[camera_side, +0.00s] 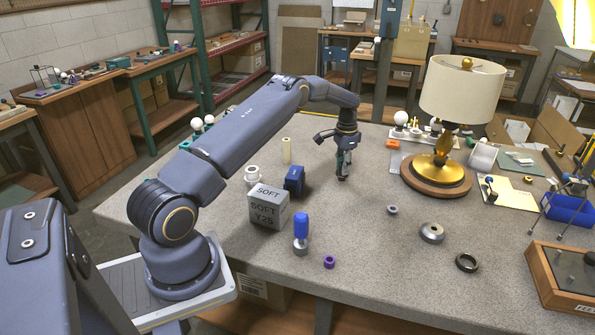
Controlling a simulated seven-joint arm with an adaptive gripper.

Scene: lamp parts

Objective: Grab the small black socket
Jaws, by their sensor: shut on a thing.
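My gripper (343,172) points down near the middle of the table, to the left of the lamp. Its fingers are shut on a small dark thing at their tips, which I take to be the small black socket. The fingers hide most of it, and its shape is too small to make out. The fingertips are low, at or just above the grey tabletop; I cannot tell whether the socket touches the table.
A lamp (462,90) with a brass base stands right of my gripper. A grey box (268,207), a blue block (294,181) and a blue-handled tool (301,228) stand to its left. Several rings, including a dark one (467,263), lie nearer the front. Table between them is clear.

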